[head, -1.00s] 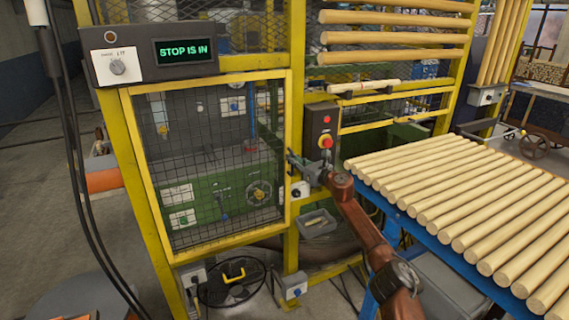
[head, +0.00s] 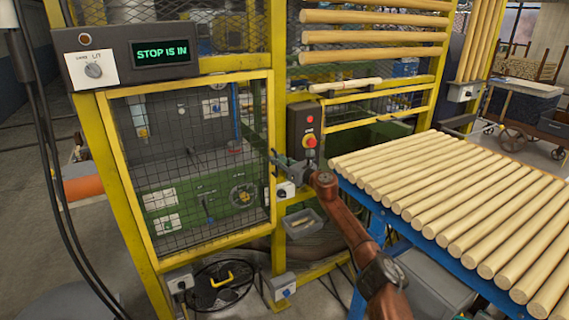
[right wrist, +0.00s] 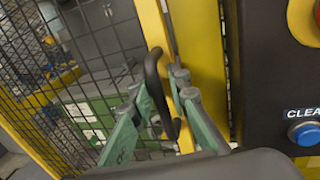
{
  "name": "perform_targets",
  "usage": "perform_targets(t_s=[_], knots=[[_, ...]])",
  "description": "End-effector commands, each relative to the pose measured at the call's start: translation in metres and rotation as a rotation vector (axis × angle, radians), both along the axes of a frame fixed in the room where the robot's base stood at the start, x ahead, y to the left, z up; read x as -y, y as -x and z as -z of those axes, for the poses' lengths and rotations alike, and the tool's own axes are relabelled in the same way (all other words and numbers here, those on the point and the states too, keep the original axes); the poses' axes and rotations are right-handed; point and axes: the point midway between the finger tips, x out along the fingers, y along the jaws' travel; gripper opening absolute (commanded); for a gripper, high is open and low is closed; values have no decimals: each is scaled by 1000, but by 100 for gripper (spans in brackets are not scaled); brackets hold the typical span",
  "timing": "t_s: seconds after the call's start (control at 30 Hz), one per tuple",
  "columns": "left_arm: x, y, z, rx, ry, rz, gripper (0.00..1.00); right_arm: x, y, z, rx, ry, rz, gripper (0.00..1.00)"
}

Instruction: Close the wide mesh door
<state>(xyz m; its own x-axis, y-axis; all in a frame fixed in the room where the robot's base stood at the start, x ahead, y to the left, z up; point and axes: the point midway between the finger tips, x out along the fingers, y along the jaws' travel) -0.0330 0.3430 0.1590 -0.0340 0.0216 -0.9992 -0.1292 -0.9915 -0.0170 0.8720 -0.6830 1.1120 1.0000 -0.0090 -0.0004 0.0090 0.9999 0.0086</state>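The wide mesh door (head: 186,79) has a yellow frame and dark wire mesh and fills the lower left bay of the yellow guard in the head view. Its right edge lies at or very near the yellow post; I cannot tell if it is fully shut. In the right wrist view the door's yellow edge (right wrist: 152,22) carries a black bow handle (right wrist: 152,78). My right gripper (head: 274,158) is at this edge. Its green fingers (right wrist: 158,84) stand apart, one on each side of the handle, with a gap showing. My left gripper is not in view.
A control box (head: 309,128) with a red stop button is right of the post. A display (head: 163,50) above the door reads "STOP IS IN". A blue table (head: 345,188) with wooden rods stands at right. A grey bin (head: 302,224) hangs below my gripper.

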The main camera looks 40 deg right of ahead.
Motion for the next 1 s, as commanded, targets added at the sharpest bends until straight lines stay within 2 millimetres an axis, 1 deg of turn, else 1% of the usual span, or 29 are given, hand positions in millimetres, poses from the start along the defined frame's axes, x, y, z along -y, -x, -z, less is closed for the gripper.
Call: perform_targets(t_s=[0.17, 0.7, 0.83, 1.0], knots=[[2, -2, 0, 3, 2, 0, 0, 2, 18, 1, -1, 5, 2, 16], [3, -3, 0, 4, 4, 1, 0, 2, 94, 0, -2, 3, 4, 16], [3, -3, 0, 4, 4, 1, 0, 3, 107, 0, -1, 2, 6, 16], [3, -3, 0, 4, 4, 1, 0, 2, 117, -1, 1, 1, 6, 16]])
